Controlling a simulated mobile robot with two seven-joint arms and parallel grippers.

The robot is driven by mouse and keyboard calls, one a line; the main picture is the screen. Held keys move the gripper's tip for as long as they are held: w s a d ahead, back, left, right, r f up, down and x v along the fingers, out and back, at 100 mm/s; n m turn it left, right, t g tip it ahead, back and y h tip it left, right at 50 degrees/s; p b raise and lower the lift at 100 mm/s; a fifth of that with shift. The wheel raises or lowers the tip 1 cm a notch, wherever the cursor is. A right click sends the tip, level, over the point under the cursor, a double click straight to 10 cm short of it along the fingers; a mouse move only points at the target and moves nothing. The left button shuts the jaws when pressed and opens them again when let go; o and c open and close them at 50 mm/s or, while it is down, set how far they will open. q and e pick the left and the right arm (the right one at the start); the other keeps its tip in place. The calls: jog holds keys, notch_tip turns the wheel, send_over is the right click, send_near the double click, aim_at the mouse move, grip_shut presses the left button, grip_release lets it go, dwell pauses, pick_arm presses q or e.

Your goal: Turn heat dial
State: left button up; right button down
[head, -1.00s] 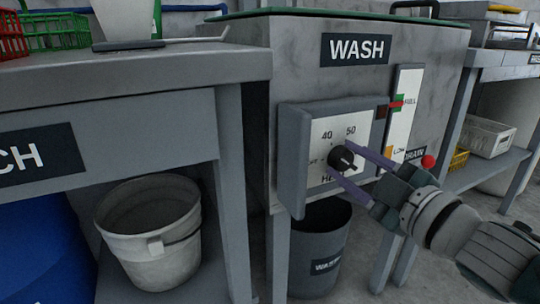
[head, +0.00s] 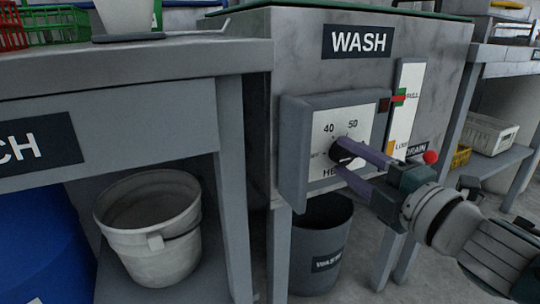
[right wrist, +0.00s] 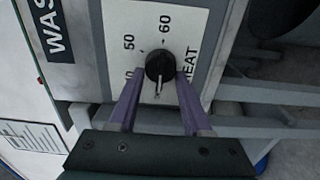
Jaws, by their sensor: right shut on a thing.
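The heat dial is a round black knob (head: 345,151) on a white scale plate (head: 361,125) marked 40 and 50, set in a grey box on the wash tank's front. In the right wrist view the knob (right wrist: 158,66) sits among the marks 50, 60 and HEAT, and its pale pointer line points down toward my gripper. My right gripper (head: 342,157) comes in from the lower right and is shut on the knob; its purple fingertips (right wrist: 158,78) lie on both sides of it. The fingers hide part of the scale. My left gripper is not in view.
The WASH tank (head: 290,60) has a level gauge (head: 405,120) and a red drain knob (head: 431,157) just above my right arm. A grey bin (head: 320,245) stands below the tank. A bench (head: 120,75) with a white bucket (head: 150,225) beneath is left.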

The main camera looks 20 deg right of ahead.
dwell(0.4)
jog(key=shift+c, duration=1.8)
grip_release()
jog(key=s+p, duration=0.2)
jog(key=s, duration=0.8)
jog(key=shift+d, duration=0.4)
